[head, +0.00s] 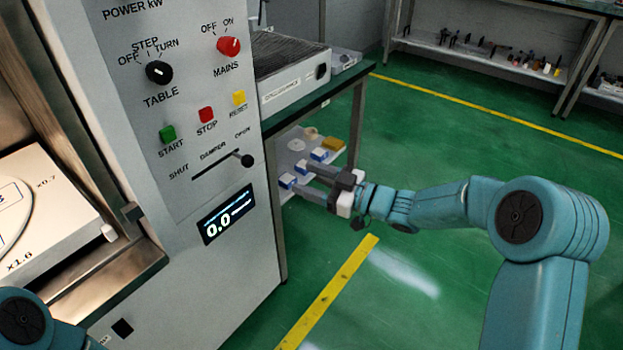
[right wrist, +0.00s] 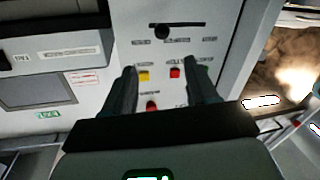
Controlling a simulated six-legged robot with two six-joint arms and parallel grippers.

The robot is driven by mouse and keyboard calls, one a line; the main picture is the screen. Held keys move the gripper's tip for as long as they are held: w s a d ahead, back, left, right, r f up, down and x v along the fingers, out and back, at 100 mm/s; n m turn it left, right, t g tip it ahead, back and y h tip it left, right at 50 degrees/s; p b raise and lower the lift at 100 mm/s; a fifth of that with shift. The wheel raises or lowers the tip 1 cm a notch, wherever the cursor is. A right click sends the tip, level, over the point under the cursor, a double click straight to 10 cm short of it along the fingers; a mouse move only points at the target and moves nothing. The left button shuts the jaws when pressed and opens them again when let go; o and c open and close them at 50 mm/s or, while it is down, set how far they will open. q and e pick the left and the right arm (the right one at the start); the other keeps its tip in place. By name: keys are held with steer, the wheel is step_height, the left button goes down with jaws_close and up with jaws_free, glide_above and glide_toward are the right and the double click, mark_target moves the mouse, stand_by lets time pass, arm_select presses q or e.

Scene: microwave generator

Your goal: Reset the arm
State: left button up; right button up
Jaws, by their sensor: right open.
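My right arm reaches in from the right in the head view. Its gripper (head: 303,180) is open and empty, to the right of the grey control cabinet (head: 225,285) and apart from the panel in that view. In the right wrist view the two dark fingers of the gripper (right wrist: 162,68) stand wide apart, with nothing between them. The panel shows upside down beyond them, with the yellow reset button (right wrist: 144,75) and red stop button (right wrist: 175,72) in the gap. A bit of my left arm shows at the bottom left of the head view; its gripper is out of the picture.
The panel carries the table knob (head: 158,72), red mains knob (head: 229,46), green start button (head: 167,133) and damper lever (head: 247,160) at the open end. The display (head: 228,214) reads 0.0. An open chamber (head: 60,215) is at left.

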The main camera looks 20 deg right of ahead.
steer(key=s+a+f+m+h, duration=0.1)
steer(key=a+f+m, duration=0.15)
steer(key=f, duration=0.35)
steer(key=s+a+f+m, duration=0.2)
steer(key=a+f, duration=0.1)
steer(key=f, duration=0.2)
steer(key=s+f+m+g+h, duration=0.65)
steer(key=s+f, duration=0.85)
steer(key=f, duration=0.4)
steer(key=s+d+f+m+g+h+p, duration=0.1)
steer(key=s+f+g, duration=0.15)
steer(key=s, duration=0.45)
steer(key=s+f+m+g+h, duration=0.1)
steer(key=s+m+g, duration=0.15)
steer(key=s, duration=0.45)
step_height(320, 180, up, 14)
steer(key=p, duration=1.3)
steer(key=shift+w+f+n, duration=0.2)
steer(key=shift+w+n, duration=0.1)
steer(key=shift+n, duration=0.15)
